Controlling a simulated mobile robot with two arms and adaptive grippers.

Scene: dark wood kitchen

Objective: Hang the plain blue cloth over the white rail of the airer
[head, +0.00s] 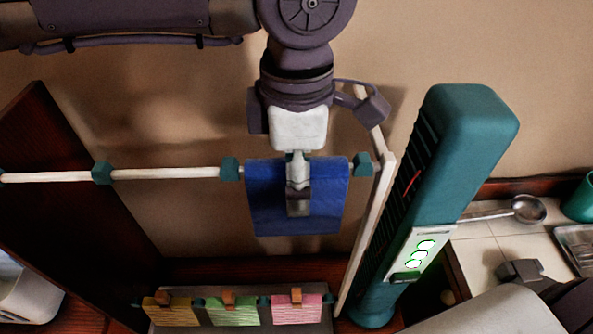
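The plain blue cloth (328,200) lies over the white rail (165,174) of the airer in the head view, between two teal knobs near the rail's right end. Its front part hangs down below the rail, and its back side is hidden. My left gripper (298,200) points down from above, with a finger in front of the middle of the cloth. The fingers overlap along my line of sight, so I cannot see the gap between them or whether they grip the cloth. Part of my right arm shows at the bottom right; its fingertips are out of view.
A teal tower (455,150) with lit green buttons stands just right of the airer's white upright. Yellow, green and pink clipped cloths (232,312) hang below. A dark board (60,190) is at left. A metal ladle (528,209) lies on the tiled counter at right.

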